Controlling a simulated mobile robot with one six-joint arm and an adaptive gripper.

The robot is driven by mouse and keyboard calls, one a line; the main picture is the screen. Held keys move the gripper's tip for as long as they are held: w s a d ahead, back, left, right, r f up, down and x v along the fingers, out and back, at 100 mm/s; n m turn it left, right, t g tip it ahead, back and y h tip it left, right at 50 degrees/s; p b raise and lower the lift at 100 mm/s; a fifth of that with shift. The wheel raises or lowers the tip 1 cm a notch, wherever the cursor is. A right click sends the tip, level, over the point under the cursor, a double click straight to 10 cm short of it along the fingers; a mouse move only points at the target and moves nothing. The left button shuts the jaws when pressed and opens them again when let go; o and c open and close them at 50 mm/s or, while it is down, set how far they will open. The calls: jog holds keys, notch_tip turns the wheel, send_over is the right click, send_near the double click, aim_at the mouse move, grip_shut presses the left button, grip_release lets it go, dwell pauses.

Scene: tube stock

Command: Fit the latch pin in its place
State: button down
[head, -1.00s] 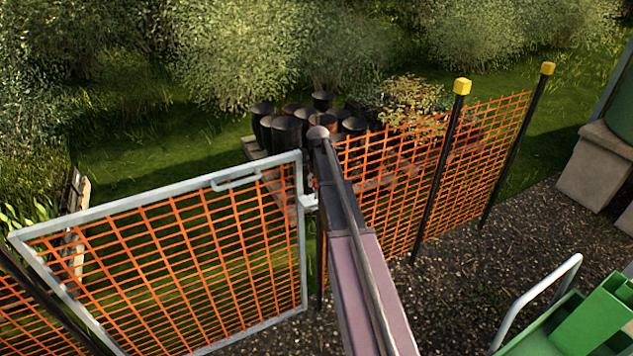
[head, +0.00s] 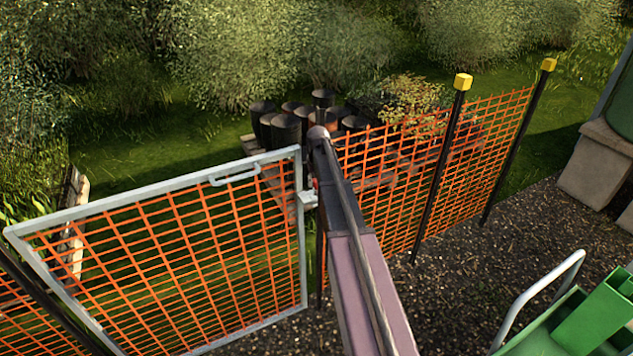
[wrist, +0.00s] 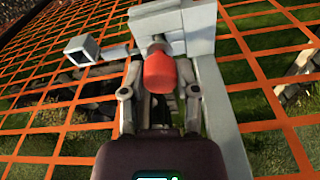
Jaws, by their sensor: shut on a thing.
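The latch pin (wrist: 160,74) has a red knob and a short grey shank. In the wrist view it is between my two fingers, and my gripper (wrist: 160,90) is shut on it. The shank points up at the grey latch bracket (wrist: 203,22) on the gate frame. I cannot tell whether its tip is inside a hole. A hollow square grey socket (wrist: 80,48) sits left of the pin. In the head view the latch (head: 308,199) shows small beside my arm at the right edge of the gate (head: 302,235). My arm hides the gripper and pin there.
Orange mesh fence (head: 385,190) on black posts with yellow caps runs to the right of the gate. Dark pots (head: 285,130) stand on pallets behind it. A green cart (head: 560,325) with a pale handle is at the lower right. Gravel between is clear.

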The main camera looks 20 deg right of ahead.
jog(key=shift+w+f+b, duration=0.25)
jog(key=shift+f+b, duration=0.5)
jog(key=shift+f, duration=0.15)
jog(key=shift+c, duration=1.3)
grip_release()
